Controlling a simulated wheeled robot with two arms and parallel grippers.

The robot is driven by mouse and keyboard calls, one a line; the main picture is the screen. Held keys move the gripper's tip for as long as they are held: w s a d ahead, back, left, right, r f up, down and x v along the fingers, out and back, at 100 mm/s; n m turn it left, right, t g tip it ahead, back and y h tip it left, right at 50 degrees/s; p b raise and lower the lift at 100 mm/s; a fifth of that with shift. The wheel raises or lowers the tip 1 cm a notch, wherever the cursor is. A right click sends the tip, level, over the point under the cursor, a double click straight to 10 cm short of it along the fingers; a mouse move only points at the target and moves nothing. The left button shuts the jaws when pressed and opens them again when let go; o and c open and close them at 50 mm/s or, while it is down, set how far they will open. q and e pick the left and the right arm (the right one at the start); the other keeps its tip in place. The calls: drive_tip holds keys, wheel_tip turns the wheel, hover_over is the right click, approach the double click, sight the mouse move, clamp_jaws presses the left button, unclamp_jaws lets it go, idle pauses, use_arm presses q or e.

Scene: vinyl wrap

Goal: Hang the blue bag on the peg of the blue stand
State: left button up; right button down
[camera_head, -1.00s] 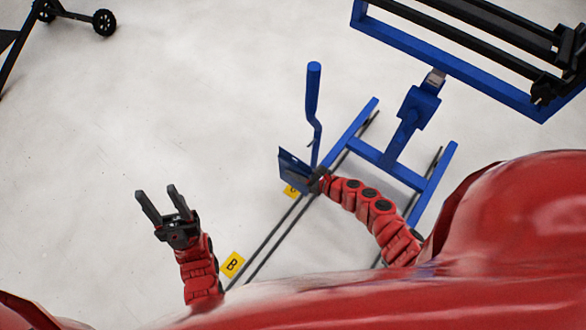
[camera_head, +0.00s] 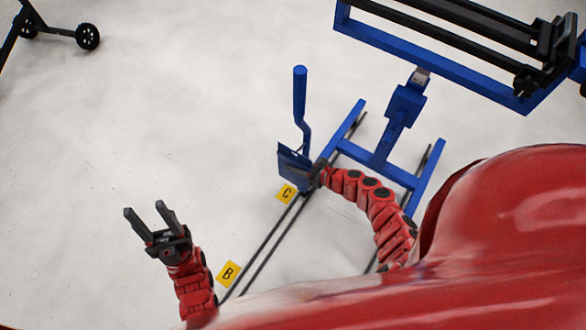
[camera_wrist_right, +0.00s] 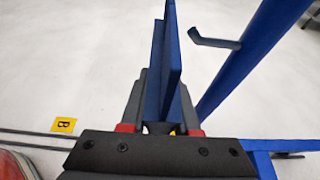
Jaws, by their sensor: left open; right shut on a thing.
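The blue bag (camera_head: 293,168) is a flat blue piece. My right gripper (camera_head: 315,174) is shut on it and holds it beside the lower part of the blue stand's post (camera_head: 299,92). In the right wrist view the bag (camera_wrist_right: 165,65) shows edge-on between the fingers of the right gripper (camera_wrist_right: 160,125). A thin bent peg (camera_wrist_right: 213,41) sticks out from the blue post (camera_wrist_right: 250,55) to the right of the bag, with a visible gap between bag and peg. My left gripper (camera_head: 150,225) is open and empty, apart from the bag.
A blue frame (camera_head: 375,160) stands on the floor right of the bag, with a black roller rack (camera_head: 450,30) above it.

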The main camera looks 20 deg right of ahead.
drive_tip(key=shift+w+d+f+b, duration=0.15)
drive_tip(key=shift+w+d+b, duration=0.45)
drive_tip(key=shift+d+b, duration=0.35)
drive_tip(key=shift+w+d+b, duration=0.35)
drive_tip(key=shift+b, duration=0.15)
drive_tip(key=shift+b, duration=0.45)
idle(0.4)
drive_tip(key=shift+a+f+b, duration=0.1)
drive_tip(key=shift+f+b, duration=0.5)
drive_tip(key=shift+b, duration=0.6)
drive_tip(key=c, duration=0.6)
unclamp_jaws()
drive_tip(key=shift+o, duration=0.2)
